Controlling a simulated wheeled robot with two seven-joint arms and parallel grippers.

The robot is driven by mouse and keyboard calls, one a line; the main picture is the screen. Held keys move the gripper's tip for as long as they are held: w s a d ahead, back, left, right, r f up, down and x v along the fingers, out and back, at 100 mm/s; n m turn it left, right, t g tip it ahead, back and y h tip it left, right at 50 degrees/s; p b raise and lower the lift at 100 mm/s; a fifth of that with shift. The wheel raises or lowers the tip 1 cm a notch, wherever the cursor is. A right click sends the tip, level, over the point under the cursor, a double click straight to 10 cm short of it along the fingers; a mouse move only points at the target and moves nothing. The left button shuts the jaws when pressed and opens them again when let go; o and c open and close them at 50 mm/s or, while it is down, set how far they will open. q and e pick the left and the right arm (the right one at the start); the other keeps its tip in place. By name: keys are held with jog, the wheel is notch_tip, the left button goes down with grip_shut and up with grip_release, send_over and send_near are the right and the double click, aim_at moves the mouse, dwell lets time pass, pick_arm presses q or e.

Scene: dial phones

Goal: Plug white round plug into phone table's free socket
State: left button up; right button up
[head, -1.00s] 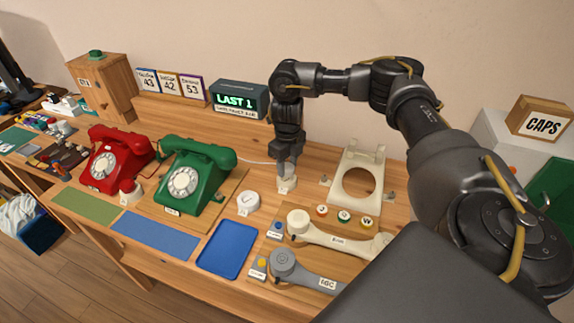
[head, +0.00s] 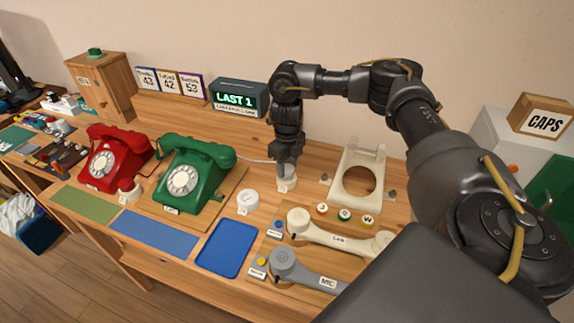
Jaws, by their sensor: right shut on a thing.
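My right gripper (head: 287,173) points down at the middle of the table, shut on the white round plug. The fingers and the small scale hide most of the plug. A pale cable (head: 256,161) runs from beside the green phone to the gripper. A white round socket piece (head: 287,185) stands directly under the fingertips; I cannot tell whether the plug is seated in it. Another white round piece (head: 248,201) stands to the left, in front of the green phone (head: 193,174). A third (head: 131,191) is by the red phone (head: 114,158). My left gripper is not in view.
A cream phone shell (head: 360,180) lies right of the gripper. Cream (head: 335,235) and grey (head: 305,270) handsets lie in front, near a blue tray (head: 227,248). A display reading "LAST 1" (head: 238,98) stands behind. My right arm covers the right side.

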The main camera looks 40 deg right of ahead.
dwell(0.3)
jog(key=shift+p, duration=0.55)
dwell(0.7)
jog(key=shift+f+b, duration=0.4)
jog(key=shift+f, duration=0.25)
dwell(0.5)
jog(key=o, duration=1)
jog(key=shift+c, duration=0.2)
